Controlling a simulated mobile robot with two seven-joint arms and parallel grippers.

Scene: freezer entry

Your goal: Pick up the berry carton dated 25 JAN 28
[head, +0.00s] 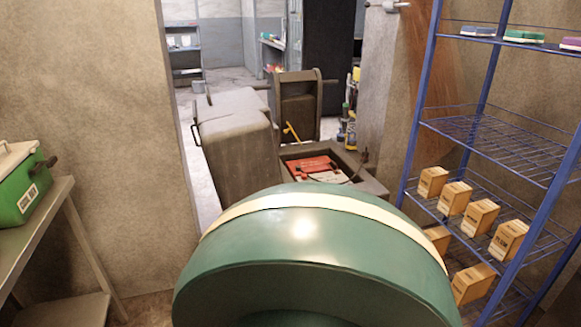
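Several small orange-brown cartons stand on the blue wire rack at the right. On one shelf a row runs from a far carton (432,182) past a second (454,198) and a third (480,217) to a near one (509,241). On the shelf below are another carton (473,284) and a partly hidden one (437,238). Their faces carry dark print, too small to read, so I cannot tell which is dated 25 JAN 28. Neither of my grippers is in view.
The blue rack (495,143) has a bare wire shelf above the cartons and coloured blocks (524,36) on top. A green box (30,182) sits on a metal table (43,222) at left. Grey bins (238,145) and an open-topped unit (352,172) crowd the doorway.

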